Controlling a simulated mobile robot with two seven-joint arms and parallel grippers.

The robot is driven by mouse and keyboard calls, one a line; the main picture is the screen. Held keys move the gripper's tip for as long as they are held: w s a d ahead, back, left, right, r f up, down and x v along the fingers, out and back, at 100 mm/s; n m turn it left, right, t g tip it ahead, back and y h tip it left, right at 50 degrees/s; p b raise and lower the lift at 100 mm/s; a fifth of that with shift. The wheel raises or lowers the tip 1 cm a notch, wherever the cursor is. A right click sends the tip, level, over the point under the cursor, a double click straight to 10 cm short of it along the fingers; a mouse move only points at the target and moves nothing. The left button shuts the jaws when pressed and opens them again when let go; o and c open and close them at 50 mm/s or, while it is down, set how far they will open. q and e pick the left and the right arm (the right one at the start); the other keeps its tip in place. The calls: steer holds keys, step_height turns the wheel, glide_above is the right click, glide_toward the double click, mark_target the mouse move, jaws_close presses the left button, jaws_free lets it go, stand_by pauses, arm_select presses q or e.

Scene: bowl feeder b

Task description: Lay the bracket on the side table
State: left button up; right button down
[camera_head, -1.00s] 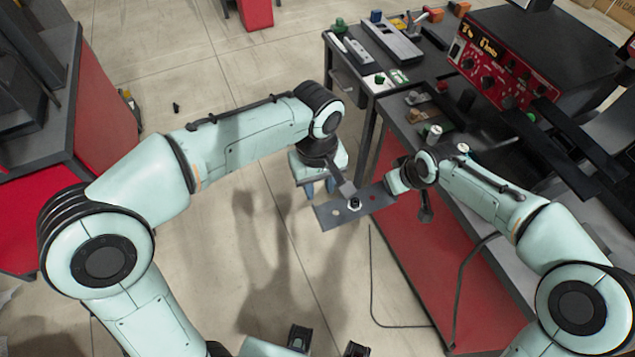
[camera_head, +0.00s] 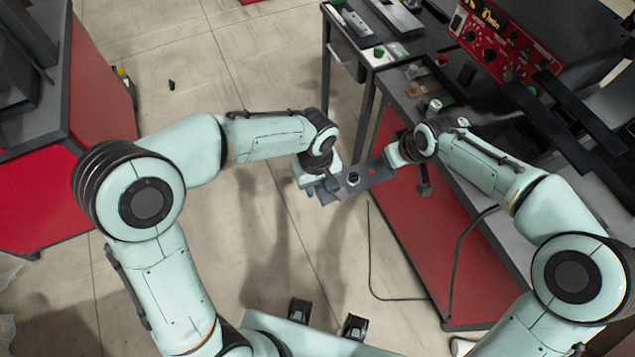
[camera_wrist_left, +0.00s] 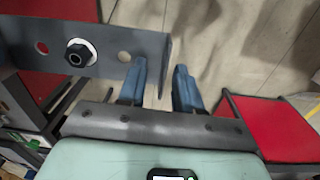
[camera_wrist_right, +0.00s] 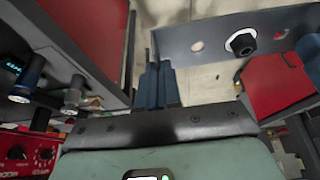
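The bracket (camera_head: 373,173) is a flat grey metal plate with holes and a dark nut, held in mid-air over the floor. It also shows in the left wrist view (camera_wrist_left: 105,58) and the right wrist view (camera_wrist_right: 215,42). My right gripper (camera_wrist_right: 160,82) is shut on its right end, blue fingers close together. My left gripper (camera_wrist_left: 160,80) is open at the bracket's other end, floor visible between its blue fingers; the plate's end lies beside or behind one finger. I cannot tell whether they touch. Which surface is the side table is unclear; a dark-topped table (camera_head: 343,40) stands at the back.
A workbench with a red front (camera_head: 400,225) stands at right, bearing a red control box (camera_head: 500,40) and small parts. A red cabinet (camera_head: 95,150) stands at left. A cable (camera_head: 372,270) hangs by the workbench.

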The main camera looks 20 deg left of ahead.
arm_select(q)
jaws_close()
steer(key=shift+w+d+r, duration=0.1)
steer(key=shift+d, duration=0.15)
arm_select(e)
steer(key=shift+s+a, duration=0.1)
steer(key=shift+a, duration=0.2)
stand_by(0.8)
steer(key=c, duration=1.2)
jaws_free()
steer(key=shift+c, duration=0.2)
arm_select(q)
steer(key=shift+a, duration=0.1)
arm_select(e)
steer(key=shift+d, duration=0.15)
steer(key=shift+d, duration=0.1)
